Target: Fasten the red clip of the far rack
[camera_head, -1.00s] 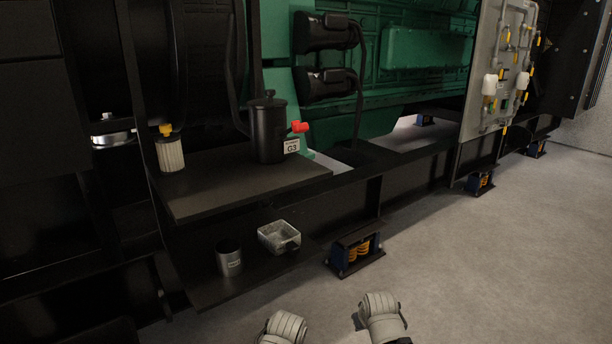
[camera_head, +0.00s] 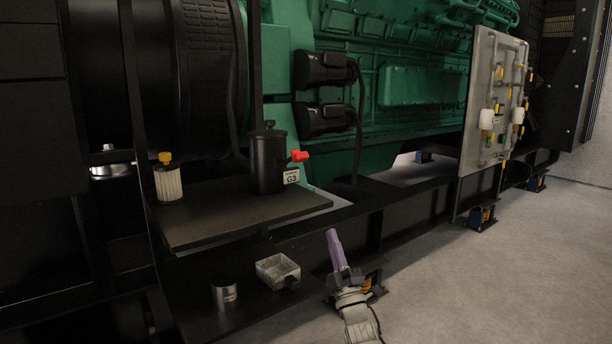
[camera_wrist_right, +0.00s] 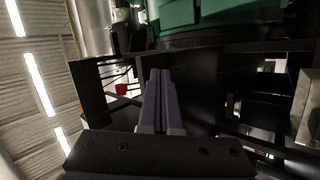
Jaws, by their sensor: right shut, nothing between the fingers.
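My right gripper (camera_head: 331,234) is in the lower middle of the head view, its purple fingers pointing up, in front of the black base frame. In the right wrist view its fingers (camera_wrist_right: 160,74) are shut together and empty. A red part (camera_head: 300,156) sticks out from the side of a black canister (camera_head: 268,160) labelled G3; I cannot tell whether it is the clip. A red piece (camera_wrist_right: 121,89) also shows left of the fingers in the right wrist view. A grey upright panel (camera_head: 476,130) with pipes and yellow fittings stands farther right; I see no red clip on it. My left gripper is out of view.
A dark shelf (camera_head: 215,234) holds the canister and a white filter (camera_head: 168,182) with a yellow top. A green engine (camera_head: 415,85) stands behind. The floor at right is clear.

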